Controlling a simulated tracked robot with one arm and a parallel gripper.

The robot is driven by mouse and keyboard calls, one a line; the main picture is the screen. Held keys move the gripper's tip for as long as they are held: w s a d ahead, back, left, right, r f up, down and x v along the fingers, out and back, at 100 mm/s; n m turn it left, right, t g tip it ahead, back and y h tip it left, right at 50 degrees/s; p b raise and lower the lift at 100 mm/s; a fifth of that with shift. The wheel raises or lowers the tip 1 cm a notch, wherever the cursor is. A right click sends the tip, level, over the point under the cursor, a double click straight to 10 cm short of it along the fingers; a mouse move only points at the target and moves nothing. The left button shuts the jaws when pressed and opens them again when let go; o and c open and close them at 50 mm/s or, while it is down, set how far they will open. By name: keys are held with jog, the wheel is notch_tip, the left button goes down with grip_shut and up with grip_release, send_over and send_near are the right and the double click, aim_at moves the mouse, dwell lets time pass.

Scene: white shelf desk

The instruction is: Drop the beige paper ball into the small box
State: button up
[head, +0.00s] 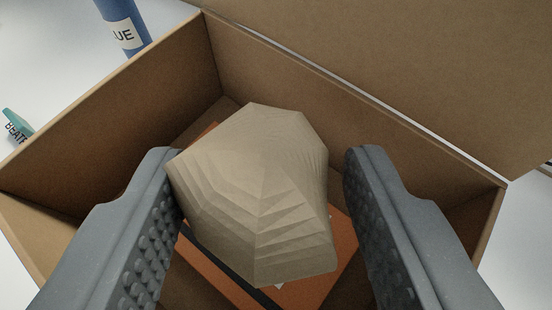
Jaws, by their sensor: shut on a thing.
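The beige paper ball (255,190) is a faceted, crumpled lump in the middle of the head view. My gripper (262,165) is shut on it, with one grey ribbed finger on each side. The small box (120,125) is brown cardboard with its top open. The ball is in front of the box's opening from this view and hides much of the inside. How high the ball is above the box floor cannot be told.
An orange flat thing (345,255) with a black strip lies inside the box, partly hidden by the ball. A raised cardboard flap (430,75) stands at upper right. Outside are a blue cylinder (115,12) at upper left and a small teal thing (17,125) at left.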

jog(key=shift+f+b, duration=0.8)
jog(key=shift+f, duration=0.15)
jog(key=o, duration=1)
jog(key=shift+s+r, duration=0.1)
jog(key=p+v, duration=0.2)
jog(key=v, duration=1.1)
jog(key=shift+s+p, duration=0.25)
jog(key=shift+p, duration=0.05)
